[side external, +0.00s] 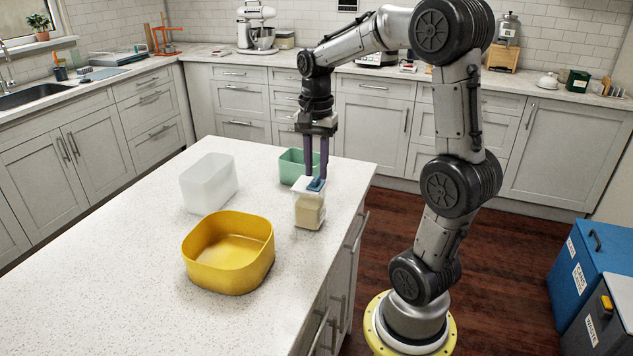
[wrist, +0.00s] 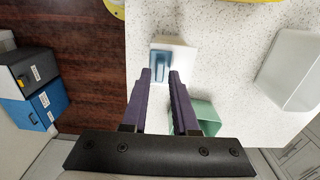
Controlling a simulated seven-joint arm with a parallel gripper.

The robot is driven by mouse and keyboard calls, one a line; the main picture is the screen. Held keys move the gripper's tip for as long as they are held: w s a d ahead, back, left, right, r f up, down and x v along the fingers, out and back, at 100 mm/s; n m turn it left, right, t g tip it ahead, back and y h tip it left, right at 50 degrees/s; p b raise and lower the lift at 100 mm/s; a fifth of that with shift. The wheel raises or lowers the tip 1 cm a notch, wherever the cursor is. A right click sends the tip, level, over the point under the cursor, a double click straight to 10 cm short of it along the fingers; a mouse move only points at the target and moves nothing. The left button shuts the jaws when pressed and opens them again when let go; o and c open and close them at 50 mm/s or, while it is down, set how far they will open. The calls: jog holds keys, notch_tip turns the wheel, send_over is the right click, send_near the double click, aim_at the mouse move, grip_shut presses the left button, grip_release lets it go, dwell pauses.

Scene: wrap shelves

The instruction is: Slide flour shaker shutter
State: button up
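The flour shaker (side external: 309,212) stands upright near the right edge of the island counter. It is a clear box with pale flour inside and a white top. A blue shutter (side external: 317,185) with a raised tab is on its top; it also shows in the wrist view (wrist: 161,70). My gripper (side external: 316,177) points straight down over the shaker's top. Its two purple fingers are apart, one on each side of the blue tab in the wrist view (wrist: 160,74). I see no clear contact between fingers and tab. The fingers hide part of the top.
A green bin (side external: 291,166) stands just behind the shaker. A white translucent bin (side external: 209,183) and a yellow bin (side external: 228,256) stand to its left. The island counter (side external: 120,260) is clear at the front left. Blue and grey floor bins stand at the right.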

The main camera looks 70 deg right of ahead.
aim_at(302, 183)
jog(key=shift+f, duration=0.45)
jog(key=shift+f, duration=0.4)
jog(key=shift+r, duration=0.25)
dwell(0.4)
jog(key=shift+c, duration=0.3)
jog(key=c, duration=0.4)
jog(key=shift+o, duration=0.2)
jog(key=shift+w, duration=1.7)
